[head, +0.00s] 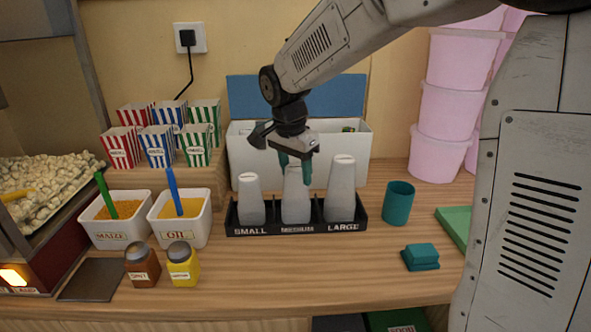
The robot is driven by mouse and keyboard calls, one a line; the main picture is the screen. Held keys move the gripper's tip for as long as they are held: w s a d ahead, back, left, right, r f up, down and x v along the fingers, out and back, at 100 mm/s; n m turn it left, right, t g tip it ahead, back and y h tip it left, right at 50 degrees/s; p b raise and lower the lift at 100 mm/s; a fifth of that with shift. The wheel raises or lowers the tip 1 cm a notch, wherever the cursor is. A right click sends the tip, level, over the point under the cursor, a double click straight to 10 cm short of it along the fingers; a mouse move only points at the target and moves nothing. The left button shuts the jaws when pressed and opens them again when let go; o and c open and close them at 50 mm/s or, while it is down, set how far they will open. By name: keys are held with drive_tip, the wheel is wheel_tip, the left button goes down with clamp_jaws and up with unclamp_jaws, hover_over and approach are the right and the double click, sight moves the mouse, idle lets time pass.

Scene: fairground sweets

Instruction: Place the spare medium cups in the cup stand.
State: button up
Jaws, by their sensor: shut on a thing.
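The black cup stand (258,230) stands on the counter with three compartments labelled SMALL, a blurred middle label, and LARGE. Upside-down white cups (250,203) are in the small compartment, and taller white cups (341,195) are in the large one. My gripper (295,172) points down over the middle compartment. Its teal fingers are shut on the white medium cups (295,204), which stand upright in or just over that compartment. I cannot tell how many cups are held or whether they rest on the stand's floor.
A teal canister (398,203) and a small teal block (420,257) are to the right of the stand. A white open box (236,160) is behind it. Maize (117,228) and oil (182,222) tubs and two shakers (183,265) are to the left. Pink tubs (446,120) stand at the back right.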

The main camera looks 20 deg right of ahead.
drive_tip(key=o, duration=1.3)
drive_tip(key=shift+c, duration=0.2)
wheel_tip(320, 180, up, 12)
drive_tip(key=a, duration=0.2)
drive_tip(key=s+d+f+n, duration=0.1)
drive_tip(key=s+f+n, duration=0.2)
drive_tip(key=s, duration=0.7)
drive_tip(key=s+d+f+n+y, duration=0.1)
drive_tip(key=s+n, duration=0.4)
drive_tip(key=s, duration=0.5)
drive_tip(key=s+d+f+n, duration=0.3)
drive_tip(key=s+f+n, duration=0.1)
drive_tip(key=s, duration=0.6)
drive_tip(key=shift+f+n+t+y, duration=0.3)
drive_tip(key=shift+f, duration=0.25)
